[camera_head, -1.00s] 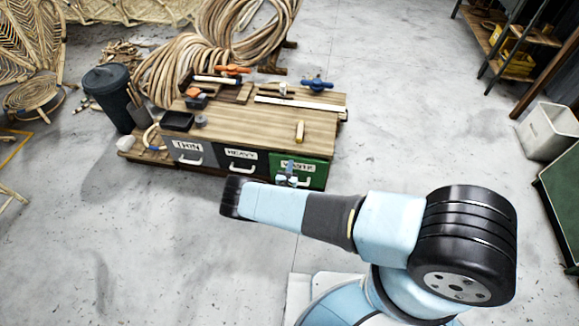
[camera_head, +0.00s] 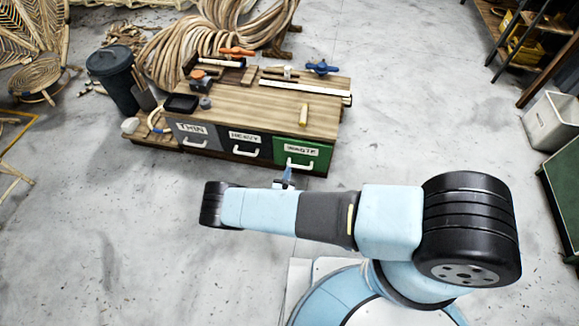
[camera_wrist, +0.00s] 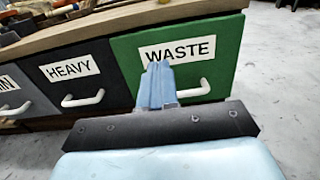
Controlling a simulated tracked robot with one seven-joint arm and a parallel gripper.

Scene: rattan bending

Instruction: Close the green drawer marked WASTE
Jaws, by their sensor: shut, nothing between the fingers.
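The green drawer marked WASTE (camera_head: 302,158) is at the right end of the bench's drawer row. Its front looks about level with its neighbours; a small gap cannot be ruled out. In the wrist view its green front (camera_wrist: 220,65) shows the white label and a white handle at lower right. My gripper (camera_head: 288,172) is shut and empty, just in front of the drawer. Its blue fingers (camera_wrist: 156,70) overlap the label's lower left edge and the green panel in the wrist view. In the head view they appear apart from the front, below the handle.
The grey THIN drawer (camera_head: 195,135) and dark HEAVY drawer (camera_head: 243,146) sit left of it. Tools lie on the wooden bench top (camera_head: 255,108). A dark bin (camera_head: 112,75) stands left, a pale bin (camera_head: 550,120) right. The floor before the bench is clear.

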